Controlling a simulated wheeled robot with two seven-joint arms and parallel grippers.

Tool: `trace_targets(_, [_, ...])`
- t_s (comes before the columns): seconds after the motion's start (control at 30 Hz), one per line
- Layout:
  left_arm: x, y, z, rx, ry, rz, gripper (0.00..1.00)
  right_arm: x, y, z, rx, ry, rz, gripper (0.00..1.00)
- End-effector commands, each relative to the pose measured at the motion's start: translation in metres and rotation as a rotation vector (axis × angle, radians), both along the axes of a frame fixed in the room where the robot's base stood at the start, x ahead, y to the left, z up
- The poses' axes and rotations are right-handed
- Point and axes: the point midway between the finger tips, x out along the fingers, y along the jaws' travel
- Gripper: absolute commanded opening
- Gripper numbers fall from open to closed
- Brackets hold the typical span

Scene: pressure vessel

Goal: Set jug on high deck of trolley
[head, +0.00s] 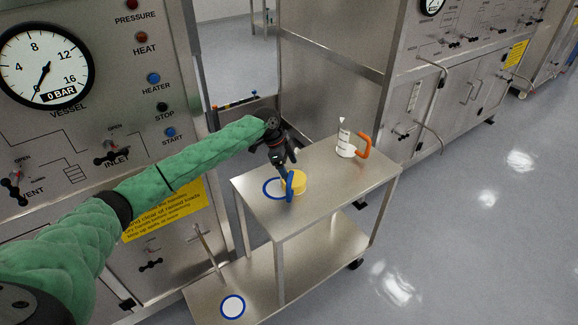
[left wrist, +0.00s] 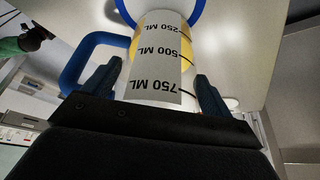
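A jug with a blue handle (head: 289,186) and a yellow part (head: 299,181) is on the trolley's upper deck (head: 325,187), at the right edge of a blue ring (head: 266,188). In the left wrist view the jug's white scale (left wrist: 160,60) reads 250 to 750 ML, with the handle on its left. My left gripper (head: 284,168) is at the jug from above. Its fingers (left wrist: 160,85) stand apart on both sides of the jug, with a small gap showing on the left. Contact on the right is unclear. My right gripper is out of view.
A white container (head: 343,138) with an orange handle (head: 364,146) stands at the deck's far right. The lower shelf (head: 265,285) bears another blue ring (head: 232,307). A vessel panel (head: 130,130) is close on the left. The deck's front right is clear.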

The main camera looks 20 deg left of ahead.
Motion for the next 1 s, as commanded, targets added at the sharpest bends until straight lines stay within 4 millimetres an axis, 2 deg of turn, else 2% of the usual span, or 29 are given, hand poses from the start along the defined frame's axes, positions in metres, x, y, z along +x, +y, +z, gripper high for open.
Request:
trace_targets(0.03, [0.000, 0.000, 0.000, 0.000, 0.000, 0.000, 0.93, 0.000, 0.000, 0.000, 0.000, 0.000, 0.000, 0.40])
trace_targets(0.07, [0.000, 0.000, 0.000, 0.000, 0.000, 0.000, 0.99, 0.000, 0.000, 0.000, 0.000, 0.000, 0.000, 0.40])
trace_targets(0.1, [0.000, 0.000, 0.000, 0.000, 0.000, 0.000, 1.00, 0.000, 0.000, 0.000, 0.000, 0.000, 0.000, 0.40])
trace_targets(0.47, [0.000, 0.003, 0.008, 0.000, -0.002, 0.001, 1.00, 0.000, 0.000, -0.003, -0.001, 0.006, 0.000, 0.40])
trace_targets(0.57, [-0.001, 0.008, 0.020, 0.000, -0.001, -0.001, 1.00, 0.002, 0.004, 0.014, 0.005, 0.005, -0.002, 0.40])
trace_targets(0.77, [-0.002, 0.023, 0.056, -0.001, -0.003, 0.000, 1.00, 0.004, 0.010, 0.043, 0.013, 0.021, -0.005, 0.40])
trace_targets(1.0, [-0.004, 0.038, 0.092, 0.000, -0.001, -0.001, 1.00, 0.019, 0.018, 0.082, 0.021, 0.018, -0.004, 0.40])
